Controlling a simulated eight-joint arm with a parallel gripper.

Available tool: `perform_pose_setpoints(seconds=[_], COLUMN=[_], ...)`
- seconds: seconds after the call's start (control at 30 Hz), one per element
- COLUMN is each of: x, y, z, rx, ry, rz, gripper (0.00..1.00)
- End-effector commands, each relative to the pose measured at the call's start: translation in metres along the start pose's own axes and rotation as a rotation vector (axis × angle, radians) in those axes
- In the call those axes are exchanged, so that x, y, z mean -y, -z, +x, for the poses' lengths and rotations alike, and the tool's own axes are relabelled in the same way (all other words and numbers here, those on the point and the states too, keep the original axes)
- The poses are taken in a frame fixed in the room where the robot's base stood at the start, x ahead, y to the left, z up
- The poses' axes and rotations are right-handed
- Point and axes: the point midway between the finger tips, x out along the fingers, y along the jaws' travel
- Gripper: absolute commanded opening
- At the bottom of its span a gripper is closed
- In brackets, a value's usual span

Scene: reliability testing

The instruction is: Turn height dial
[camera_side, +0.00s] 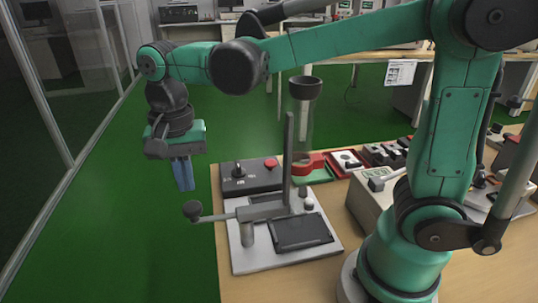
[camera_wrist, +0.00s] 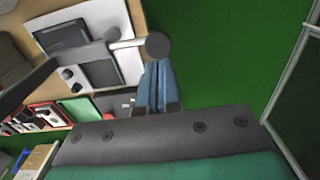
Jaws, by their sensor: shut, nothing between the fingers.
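A test stand has a pale base plate (camera_side: 245,262), an upright grey post (camera_side: 289,150) and a rod ending in a dark round knob (camera_side: 193,211) that juts left past the table edge. In the wrist view this knob (camera_wrist: 158,46) shows just past my fingertips. A black control box (camera_side: 262,180) with a black knob (camera_side: 239,170) and a red button (camera_side: 270,164) stands behind the stand. I cannot tell which knob is the height dial. My gripper (camera_side: 184,188) points down with its blue fingers together and empty, left of the box. Its fingers also show in the wrist view (camera_wrist: 157,68).
The wooden table (camera_side: 230,291) ends just right of my gripper; open green floor (camera_side: 120,230) lies to the left. A clear tube with a black top (camera_side: 305,88) and a red clamp (camera_side: 308,163) stand behind the post. A glass partition (camera_side: 70,90) is at far left.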

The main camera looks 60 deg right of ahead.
Motion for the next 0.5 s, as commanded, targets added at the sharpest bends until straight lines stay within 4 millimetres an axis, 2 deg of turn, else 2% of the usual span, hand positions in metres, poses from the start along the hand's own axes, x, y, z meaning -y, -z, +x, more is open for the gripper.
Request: perform_pose_setpoints(seconds=[0.1,0.37,0.5], x=[0.0,-0.032,-0.059], y=[0.0,0.053,0.087], z=[-0.022,-0.012,-0.009], rx=[0.0,0.164,0.272], ry=[0.0,0.092,0.175], rz=[0.0,0.39,0.65], gripper=[0.0,0.0,0.0])
